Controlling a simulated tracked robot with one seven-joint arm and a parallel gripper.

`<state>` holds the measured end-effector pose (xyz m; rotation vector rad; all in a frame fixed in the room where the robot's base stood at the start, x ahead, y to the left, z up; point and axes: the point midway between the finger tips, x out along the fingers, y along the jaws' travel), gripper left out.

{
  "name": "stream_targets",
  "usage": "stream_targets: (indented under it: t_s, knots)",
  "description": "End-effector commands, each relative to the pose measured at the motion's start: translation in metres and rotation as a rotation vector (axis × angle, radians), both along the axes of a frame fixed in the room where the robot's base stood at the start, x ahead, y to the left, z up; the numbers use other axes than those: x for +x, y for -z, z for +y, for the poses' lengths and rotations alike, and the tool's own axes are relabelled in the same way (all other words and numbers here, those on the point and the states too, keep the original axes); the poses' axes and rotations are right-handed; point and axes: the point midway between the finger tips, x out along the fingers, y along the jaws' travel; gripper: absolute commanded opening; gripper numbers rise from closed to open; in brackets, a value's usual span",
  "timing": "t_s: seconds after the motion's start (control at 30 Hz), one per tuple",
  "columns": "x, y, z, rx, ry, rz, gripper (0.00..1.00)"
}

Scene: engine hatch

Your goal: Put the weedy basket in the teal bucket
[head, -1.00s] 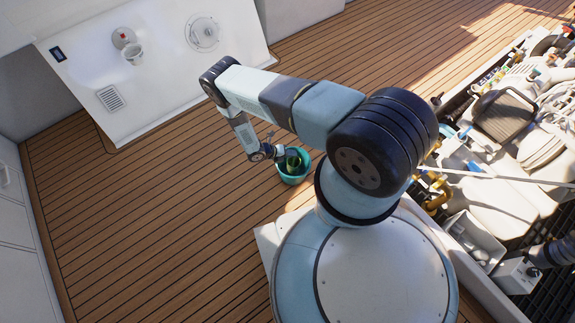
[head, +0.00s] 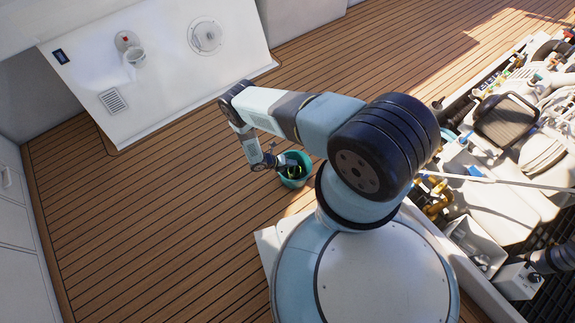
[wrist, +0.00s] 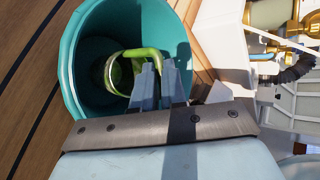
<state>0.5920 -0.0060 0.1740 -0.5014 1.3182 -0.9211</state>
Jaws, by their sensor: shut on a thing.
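The teal bucket (head: 303,181) stands on the wooden deck beside my base, and its open mouth fills the upper left of the wrist view (wrist: 73,62). The weedy basket, a small round container with a bright green strand over its rim (wrist: 112,70), is inside the bucket's mouth in the wrist view. My gripper (wrist: 160,68) is shut on the basket at its near right side, with the fingers reaching over the bucket's rim. In the head view my gripper (head: 283,163) is at the bucket's left edge. Whether the basket touches the bucket's bottom cannot be told.
An open engine hatch (head: 500,170) with pipes and machinery lies to the right. A white panel (head: 165,75) with a cup and vents is at the upper left. The deck left of the bucket is clear.

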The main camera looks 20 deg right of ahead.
Motion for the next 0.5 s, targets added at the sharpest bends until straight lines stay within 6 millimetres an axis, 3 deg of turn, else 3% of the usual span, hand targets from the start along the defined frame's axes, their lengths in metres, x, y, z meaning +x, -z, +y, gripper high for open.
stream_targets:
  t_s: [0.03, 0.07, 0.3, 0.5]
  knots:
    - [-0.0009, 0.0017, -0.0003, 0.001, 0.002, 0.001, 0.00]
    - [-0.0008, 0.0017, -0.0001, 0.001, 0.000, 0.001, 0.13]
    - [-0.0004, 0.0013, 0.0000, 0.000, 0.000, 0.001, 0.36]
    - [-0.0003, 0.0012, 0.0001, 0.000, -0.001, 0.001, 0.37]
